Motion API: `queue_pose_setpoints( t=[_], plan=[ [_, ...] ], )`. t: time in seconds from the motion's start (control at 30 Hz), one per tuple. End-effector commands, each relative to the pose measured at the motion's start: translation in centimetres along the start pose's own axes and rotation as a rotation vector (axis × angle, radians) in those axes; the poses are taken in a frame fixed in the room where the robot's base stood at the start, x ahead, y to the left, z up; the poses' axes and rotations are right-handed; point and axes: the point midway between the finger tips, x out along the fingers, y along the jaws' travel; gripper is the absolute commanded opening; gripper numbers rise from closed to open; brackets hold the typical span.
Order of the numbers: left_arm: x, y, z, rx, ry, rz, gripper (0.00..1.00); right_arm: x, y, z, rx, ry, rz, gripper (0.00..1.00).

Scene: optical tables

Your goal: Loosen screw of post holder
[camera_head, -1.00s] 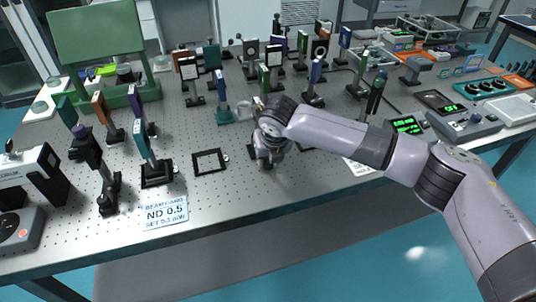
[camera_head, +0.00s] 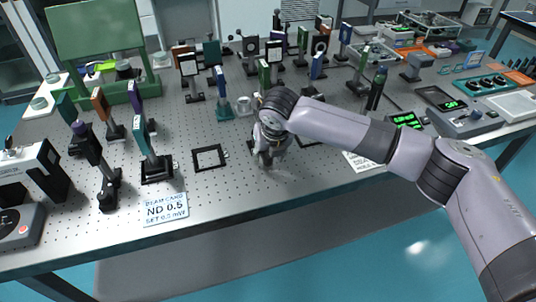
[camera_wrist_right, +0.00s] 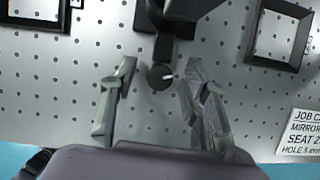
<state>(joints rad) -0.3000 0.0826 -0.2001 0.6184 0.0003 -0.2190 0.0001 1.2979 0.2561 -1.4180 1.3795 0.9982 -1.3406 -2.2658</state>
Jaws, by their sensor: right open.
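In the right wrist view, a black post holder (camera_wrist_right: 175,48) stands at the top centre, its upper part cut off by the frame. A round dark screw knob (camera_wrist_right: 160,76) with a small white mark sits on its near side. My right gripper (camera_wrist_right: 158,68) is open, with one finger on each side of the knob and gaps between. In the head view, my right gripper (camera_head: 266,160) is low over the table near its front edge. My wrist and arm mostly hide the post holder there. My left gripper is not in view.
An empty black square frame (camera_head: 194,160) lies left of the gripper. A white card (camera_head: 366,161) lies to the right and an ND 0.5 card (camera_head: 166,209) front left. Several post-mounted optics crowd the back.

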Motion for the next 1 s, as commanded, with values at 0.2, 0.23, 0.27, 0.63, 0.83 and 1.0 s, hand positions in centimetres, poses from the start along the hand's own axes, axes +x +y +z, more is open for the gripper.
queue_pose_setpoints(
  t=[0.2, 0.23, 0.27, 0.63, 0.83, 1.0],
  plan=[
    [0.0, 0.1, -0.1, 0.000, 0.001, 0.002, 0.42, -4.5, 0.0, 0.1, -0.001, -0.004, 0.001, 0.42],
    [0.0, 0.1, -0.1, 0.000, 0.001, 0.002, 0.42, -5.2, 0.0, 0.1, -0.002, -0.005, 0.000, 0.42],
    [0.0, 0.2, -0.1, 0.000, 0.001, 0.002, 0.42, -5.8, 0.0, 0.1, -0.001, -0.005, 0.000, 0.42],
    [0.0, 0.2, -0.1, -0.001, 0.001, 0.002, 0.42, -10.7, 0.0, 0.0, 0.000, -0.001, -0.001, 0.42],
    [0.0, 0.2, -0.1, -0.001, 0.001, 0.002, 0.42, -10.9, 0.0, 0.0, 0.000, -0.001, -0.001, 0.42],
    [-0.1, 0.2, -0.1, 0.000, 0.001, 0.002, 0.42, -10.8, 0.1, -0.1, 0.006, -0.001, 0.004, 0.42]
  ],
)
